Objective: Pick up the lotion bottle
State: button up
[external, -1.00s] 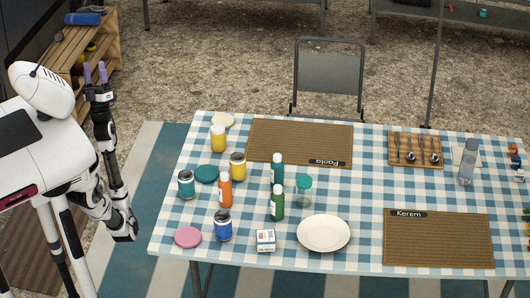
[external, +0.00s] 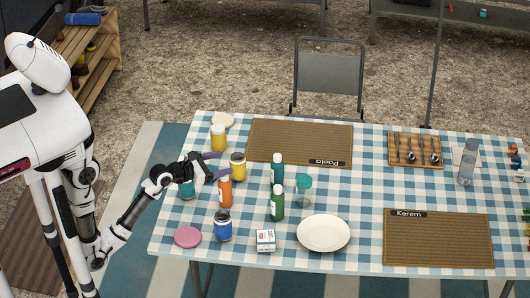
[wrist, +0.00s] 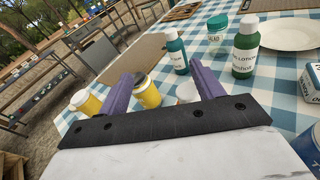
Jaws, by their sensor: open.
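The lotion bottle (external: 277,204) is green with a white cap and stands upright on the checked tablecloth, left of the white plate. My gripper (external: 215,166) is open and empty, low over the left part of the table among the jars. In the wrist view my gripper (wrist: 167,76) has its two purple fingers spread apart. The lotion bottle is some way beyond the fingers and not touched.
A teal bottle (external: 277,168) stands behind the lotion bottle, with a teal-lidded jar (external: 303,190) to its right. An orange bottle (external: 225,192), yellow jar (external: 238,168) and blue jar (external: 223,228) stand close to my gripper. A small box (external: 265,240) and plate (external: 323,233) lie in front.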

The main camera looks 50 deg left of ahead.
aim_at(229, 186)
jog(key=shift+s+d+f+n+g+h, duration=0.2)
jog(key=shift+s+d+f+g, duration=0.05)
jog(key=shift+d+f, duration=0.35)
jog(key=shift+s+d+f+n+g+h, duration=0.2)
jog(key=shift+s+d+f+g, duration=0.05)
jog(key=shift+d+f, duration=0.3)
jog(key=shift+g, duration=0.9)
jog(key=f, duration=0.2)
jog(key=s+f, duration=0.1)
jog(key=f, duration=0.1)
jog(key=shift+s+a+f+p, duration=0.1)
jog(key=shift+s+f+p, duration=0.05)
jog(key=shift+p, duration=0.2)
jog(key=shift+w+f, duration=0.2)
jog(key=shift+f, duration=0.1)
jog(key=shift+p+x, duration=0.4)
jog(key=shift+x, duration=1.75)
jog(key=c, duration=1.1)
